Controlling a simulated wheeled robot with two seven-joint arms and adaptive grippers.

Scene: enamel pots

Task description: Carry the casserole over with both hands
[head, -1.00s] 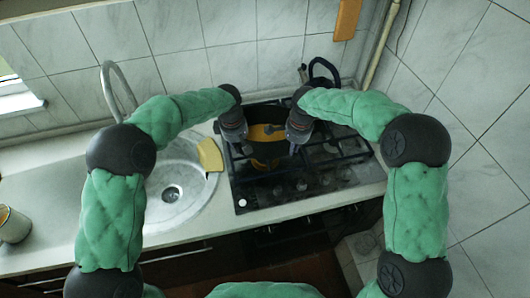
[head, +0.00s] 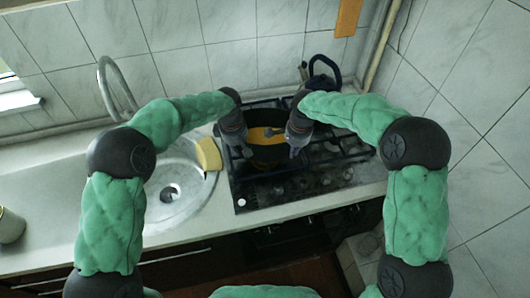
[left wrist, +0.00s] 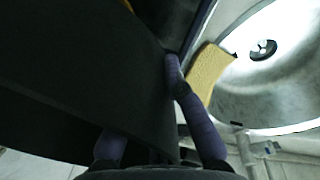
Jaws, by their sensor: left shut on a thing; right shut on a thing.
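The casserole, dark outside with an orange-yellow inside (head: 262,134), is over the gas hob at the middle of the head view. My left gripper (head: 243,150) is shut on its left side, and my right gripper (head: 296,148) is shut on its right side. The handles are hidden by the grippers. In the left wrist view the casserole's dark wall (left wrist: 80,75) fills the left, with the fingers of my left gripper (left wrist: 155,125) against it. I cannot tell whether its base touches the hob.
The black gas hob (head: 320,178) lies under and around the casserole. A dark kettle-like item (head: 323,82) stands behind it to the right. A yellow sponge (head: 208,154) rests at the sink's (head: 165,202) right edge. A mug (head: 10,226) stands at far left.

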